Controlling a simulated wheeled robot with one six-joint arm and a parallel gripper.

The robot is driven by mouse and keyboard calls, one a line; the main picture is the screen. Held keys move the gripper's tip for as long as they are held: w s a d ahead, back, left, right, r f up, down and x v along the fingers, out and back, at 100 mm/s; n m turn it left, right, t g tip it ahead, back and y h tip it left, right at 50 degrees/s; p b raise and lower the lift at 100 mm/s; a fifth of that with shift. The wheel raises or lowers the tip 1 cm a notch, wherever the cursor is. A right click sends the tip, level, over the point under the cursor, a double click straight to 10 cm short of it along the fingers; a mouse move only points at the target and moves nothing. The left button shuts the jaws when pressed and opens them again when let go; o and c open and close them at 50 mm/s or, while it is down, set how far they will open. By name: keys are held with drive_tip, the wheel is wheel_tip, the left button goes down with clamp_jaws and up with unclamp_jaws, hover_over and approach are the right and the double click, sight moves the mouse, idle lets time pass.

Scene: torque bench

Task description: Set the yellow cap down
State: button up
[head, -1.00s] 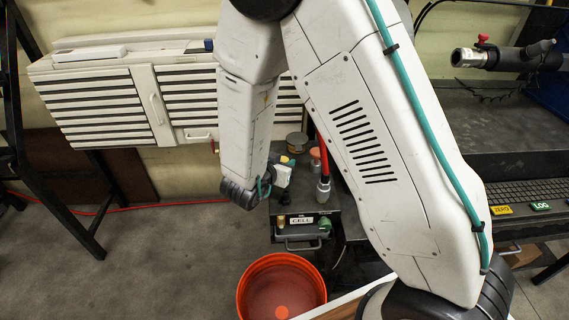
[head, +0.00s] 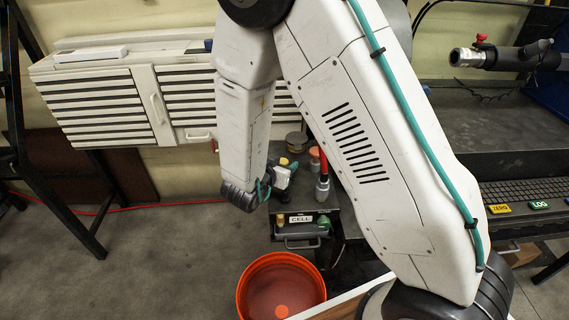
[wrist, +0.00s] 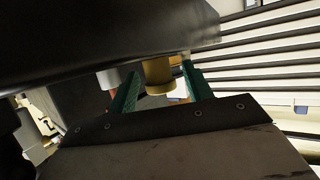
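The yellow cap (wrist: 159,76) shows in the wrist view as a short, dull yellow cylinder between the two green fingers of my gripper (wrist: 160,80). Narrow gaps show between the cap and the fingers, so the fingers look open around it. Its upper part is hidden by a dark part across the top of the view. In the head view, a small yellow patch (head: 284,161) shows just beyond my gripper (head: 289,167), at the cart's top. The fingertips are too small there to show contact or what lies under the cap.
An orange bucket (head: 246,292) stands on the floor in front. White drawers (head: 105,105) line the wall behind.

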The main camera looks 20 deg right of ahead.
drive_tip(key=shift+s+d+f, duration=0.1)
drive_tip(key=shift+s+f, duration=0.3)
drive_tip(key=shift+f, duration=0.15)
drive_tip(key=shift+w+r, duration=0.1)
drive_tip(key=shift+r, duration=0.1)
drive_tip(key=shift+a+r, duration=0.2)
drive_tip(key=shift+r, duration=0.1)
drive_tip(key=r+v, duration=0.1)
drive_tip(key=v, duration=1.1)
drive_tip(key=w+a+r+n+y, duration=0.2)
drive_tip(key=w+a+r+y, duration=0.2)
drive_tip(key=w+r+y, duration=0.3)
drive_tip(key=s+r+n+y, duration=0.4)
drive_tip(key=s+r+y, duration=0.1)
drive_tip(key=r+y, duration=0.2)
drive_tip(key=s+d+r+n+g+h, duration=0.1)
drive_tip(key=s+d+g, duration=0.3)
drive_tip(key=s+d, duration=0.4)
drive_tip(key=s+d+r+n+g+h, duration=0.2)
drive_tip(key=s+d, duration=0.6)
drive_tip(key=s, duration=0.8)
wheel_tip(320, 180, up, 2)
drive_tip(key=shift+r+n+g+h, duration=0.15)
drive_tip(key=shift+n+g+h, duration=0.2)
drive_tip(key=shift+g, duration=0.65)
